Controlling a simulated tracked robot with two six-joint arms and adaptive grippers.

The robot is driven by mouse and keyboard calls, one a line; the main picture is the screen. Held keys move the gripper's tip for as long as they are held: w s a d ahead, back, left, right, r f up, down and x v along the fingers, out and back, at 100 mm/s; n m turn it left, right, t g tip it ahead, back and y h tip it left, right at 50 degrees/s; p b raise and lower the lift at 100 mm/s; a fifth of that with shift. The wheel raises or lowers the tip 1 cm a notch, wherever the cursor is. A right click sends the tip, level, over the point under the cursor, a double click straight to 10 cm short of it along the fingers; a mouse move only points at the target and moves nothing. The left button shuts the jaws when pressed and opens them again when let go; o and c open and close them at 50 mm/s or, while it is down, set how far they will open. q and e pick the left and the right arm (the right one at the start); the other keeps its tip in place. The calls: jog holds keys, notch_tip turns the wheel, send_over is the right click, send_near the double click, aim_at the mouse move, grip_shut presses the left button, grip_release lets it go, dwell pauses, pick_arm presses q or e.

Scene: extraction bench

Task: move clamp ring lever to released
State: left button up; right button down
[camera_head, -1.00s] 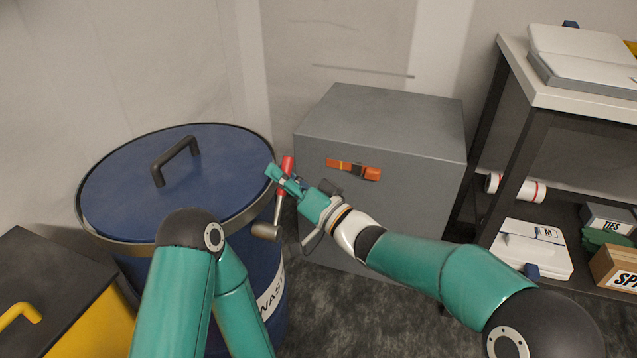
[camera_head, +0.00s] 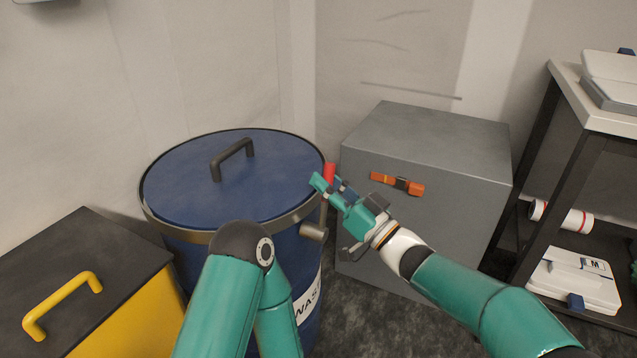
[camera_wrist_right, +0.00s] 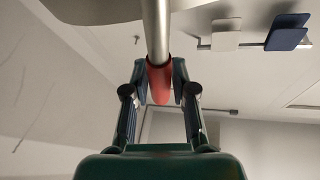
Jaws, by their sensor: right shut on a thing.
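The blue drum (camera_head: 190,240) has a blue lid (camera_head: 205,195) with a dark handle, and a metal clamp ring (camera_head: 283,222) around its rim. The clamp ring lever (camera_head: 329,173) has a red grip at its upper end. It stands nearly upright at the drum's right side, above a grey pivot (camera_head: 313,232). My right gripper (camera_head: 330,188) is shut on the lever near its red grip. The right wrist view shows the red grip (camera_wrist_right: 160,82) between the two fingers of my right gripper (camera_wrist_right: 160,92). My left arm stands before the drum, and its gripper does not show.
A grey cabinet (camera_head: 430,150) with an orange latch (camera_head: 397,184) stands close behind my right gripper. A yellow bin with a dark lid (camera_head: 85,255) stands left of the drum. A shelf unit (camera_head: 570,150) stands at the right. Dark floor shows between drum and shelf.

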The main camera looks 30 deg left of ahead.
jog(key=shift+w+d+r, duration=0.2)
jog(key=shift+d+r, duration=0.05)
jog(key=c, duration=1.2)
grip_release()
jog(key=shift+d, duration=0.1)
jog(key=shift+o, duration=1.4)
jog(key=shift+s, duration=0.1)
jog(key=shift+s+a, duration=0.1)
jog(key=shift+a, duration=0.1)
jog(key=shift+f, duration=0.1)
jog(key=v, duration=1.2)
